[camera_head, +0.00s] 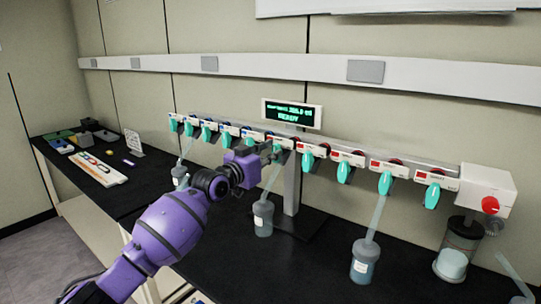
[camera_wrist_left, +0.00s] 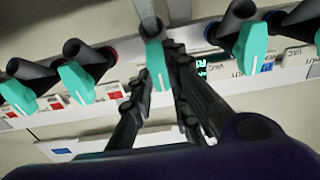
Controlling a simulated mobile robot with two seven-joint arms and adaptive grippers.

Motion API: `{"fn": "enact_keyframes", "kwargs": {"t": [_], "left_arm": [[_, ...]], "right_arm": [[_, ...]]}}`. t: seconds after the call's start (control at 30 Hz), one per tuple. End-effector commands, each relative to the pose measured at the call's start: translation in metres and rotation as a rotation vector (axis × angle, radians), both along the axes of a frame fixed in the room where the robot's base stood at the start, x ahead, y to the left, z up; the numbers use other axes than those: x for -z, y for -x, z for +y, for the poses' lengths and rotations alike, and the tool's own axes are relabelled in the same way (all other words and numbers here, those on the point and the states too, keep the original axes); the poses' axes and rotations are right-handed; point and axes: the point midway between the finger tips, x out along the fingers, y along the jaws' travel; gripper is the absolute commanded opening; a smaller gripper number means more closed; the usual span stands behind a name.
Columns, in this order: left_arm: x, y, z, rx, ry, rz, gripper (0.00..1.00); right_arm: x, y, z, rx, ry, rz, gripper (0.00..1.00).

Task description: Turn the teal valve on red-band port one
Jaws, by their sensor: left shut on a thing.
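A row of teal valves runs along the manifold bar (camera_head: 335,158), with blue-marked labels toward the left and red-marked labels toward the right. My left gripper (camera_head: 271,151) reaches in at the middle of the row and is shut on a teal valve (camera_wrist_left: 157,66). In the left wrist view the fingers (camera_wrist_left: 160,82) stand on both sides of this valve, which points along them. A teal valve with a red label (camera_wrist_left: 75,82) is on one side, and one with a blue label (camera_wrist_left: 252,48) on the other. The held valve's own label is mostly hidden. My right gripper is out of view.
A green-lit display (camera_head: 291,113) sits above the bar. Flasks hang or stand below it, one near the support post (camera_head: 263,216) and one further right (camera_head: 364,262). A red knob (camera_head: 490,205) is at the bar's right end. Trays and blocks lie on the left bench (camera_head: 95,168).

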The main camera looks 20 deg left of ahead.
Motion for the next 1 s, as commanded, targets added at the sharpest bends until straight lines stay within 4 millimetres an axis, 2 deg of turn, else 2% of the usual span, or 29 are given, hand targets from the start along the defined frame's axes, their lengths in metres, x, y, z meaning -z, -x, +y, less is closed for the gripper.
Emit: {"fn": "enact_keyframes", "kwargs": {"t": [0.3, 0.33, 0.47, 0.8, 0.87, 1.0], "left_arm": [[0.001, 0.000, 0.000, 0.000, 0.000, 0.002, 0.00], [0.001, 0.000, 0.000, 0.000, -0.001, 0.003, 0.19], [0.001, 0.000, 0.000, 0.000, -0.001, 0.002, 0.34], [0.001, 0.003, 0.001, 0.000, -0.001, 0.001, 0.34], [0.001, 0.007, 0.004, -0.001, -0.001, 0.001, 0.34], [0.002, 0.030, 0.011, -0.001, -0.002, 0.000, 0.34]], "right_arm": [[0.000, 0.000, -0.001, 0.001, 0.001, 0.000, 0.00], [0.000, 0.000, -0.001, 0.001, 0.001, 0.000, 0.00], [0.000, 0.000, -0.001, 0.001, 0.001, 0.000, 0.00], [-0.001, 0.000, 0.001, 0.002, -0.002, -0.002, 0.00], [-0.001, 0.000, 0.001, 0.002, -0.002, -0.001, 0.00], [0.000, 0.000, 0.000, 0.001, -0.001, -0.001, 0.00]]}}
